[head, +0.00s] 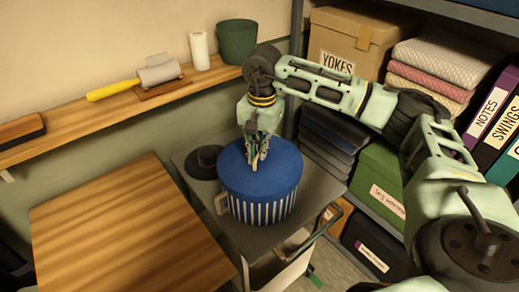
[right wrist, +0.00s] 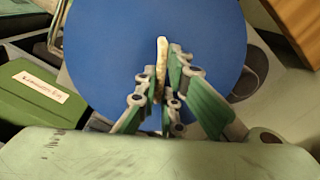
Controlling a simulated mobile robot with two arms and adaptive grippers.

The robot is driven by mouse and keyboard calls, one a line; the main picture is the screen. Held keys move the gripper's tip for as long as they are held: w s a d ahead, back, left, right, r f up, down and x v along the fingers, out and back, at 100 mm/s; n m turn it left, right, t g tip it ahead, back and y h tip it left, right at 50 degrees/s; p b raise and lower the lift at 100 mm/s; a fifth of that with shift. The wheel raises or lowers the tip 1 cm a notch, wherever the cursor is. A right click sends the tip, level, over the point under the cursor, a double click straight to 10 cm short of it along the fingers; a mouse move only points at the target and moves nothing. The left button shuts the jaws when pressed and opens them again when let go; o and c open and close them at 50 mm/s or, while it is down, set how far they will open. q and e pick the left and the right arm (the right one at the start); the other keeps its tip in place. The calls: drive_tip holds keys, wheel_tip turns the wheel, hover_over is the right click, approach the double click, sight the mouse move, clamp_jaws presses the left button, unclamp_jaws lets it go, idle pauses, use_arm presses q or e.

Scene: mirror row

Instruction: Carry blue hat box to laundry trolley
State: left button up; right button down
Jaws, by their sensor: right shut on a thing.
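The blue hat box (head: 262,172), with a blue lid and white-striped side, is at the grey top of a trolley (head: 195,170), which may be the laundry trolley. I cannot tell whether the box rests on the top or hangs just above it. My right gripper (head: 257,160) points down at the middle of the lid. In the right wrist view my right gripper (right wrist: 168,95) is shut on a thin cream handle (right wrist: 161,60) on the blue lid of the hat box (right wrist: 110,50). My left gripper is out of view.
A wooden table (head: 120,230) stands at left. A wall shelf (head: 90,115) holds a brush, a roller and a green pot (head: 237,40). Shelving at right holds a YOKES box (head: 345,45), folded blankets, binders and a green box (head: 378,185).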

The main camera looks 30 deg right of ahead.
drive_tip(key=shift+f+b, duration=0.4)
drive_tip(key=shift+b, duration=0.1)
idle(1.1)
idle(0.3)
drive_tip(key=c, duration=1.8)
unclamp_jaws()
drive_tip(key=shift+o, duration=0.3)
drive_tip(key=o, duration=0.4)
drive_tip(key=shift+r+p, duration=2.55)
drive_tip(key=shift+r, duration=1.5)
